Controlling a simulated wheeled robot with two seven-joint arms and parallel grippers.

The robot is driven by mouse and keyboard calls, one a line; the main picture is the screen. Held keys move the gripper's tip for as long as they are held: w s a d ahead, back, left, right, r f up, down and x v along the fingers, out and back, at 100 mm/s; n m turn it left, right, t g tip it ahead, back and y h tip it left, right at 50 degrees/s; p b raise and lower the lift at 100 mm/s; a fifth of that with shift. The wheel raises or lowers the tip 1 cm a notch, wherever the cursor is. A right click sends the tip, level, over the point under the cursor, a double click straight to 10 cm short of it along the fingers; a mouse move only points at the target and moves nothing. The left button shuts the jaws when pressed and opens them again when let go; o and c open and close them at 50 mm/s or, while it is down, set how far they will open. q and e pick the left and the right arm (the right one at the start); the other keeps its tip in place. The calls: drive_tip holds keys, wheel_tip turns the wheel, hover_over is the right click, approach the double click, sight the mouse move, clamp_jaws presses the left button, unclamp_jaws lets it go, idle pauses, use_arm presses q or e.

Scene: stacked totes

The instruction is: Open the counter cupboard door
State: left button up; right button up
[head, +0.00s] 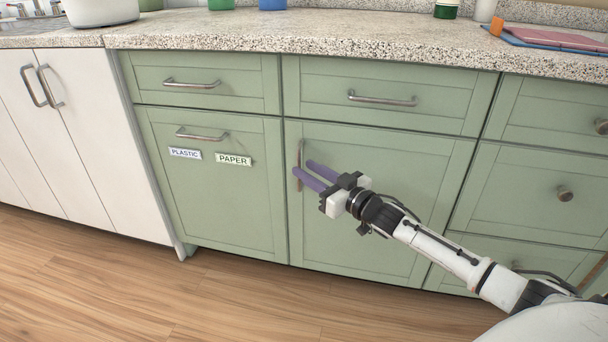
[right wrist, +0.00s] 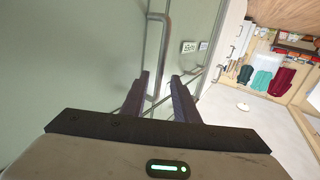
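The green counter cupboard door (head: 420,165) is closed, flush with the fronts around it. Its vertical metal handle (head: 299,155) is near the door's left edge. My right gripper (head: 301,167) is at the handle, with its purple fingers pointing at it. In the right wrist view, the handle (right wrist: 164,50) runs between the two fingertips (right wrist: 160,76). The fingers stand apart with gaps beside the bar, so the gripper looks open around it. Whether a finger touches the bar is hard to tell. My left gripper is not in view.
A drawer (head: 383,88) with a horizontal handle is above the door. A green front labelled PLASTIC and PAPER (head: 215,200) is to the left, drawers with round knobs (head: 564,194) to the right. The speckled countertop (head: 330,33) overhangs. The wooden floor (head: 190,300) in front is clear.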

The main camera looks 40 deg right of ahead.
drive_tip(key=shift+w+a, duration=0.1)
drive_tip(key=shift+w, duration=0.9)
clamp_jaws()
drive_tip(key=shift+s, duration=0.1)
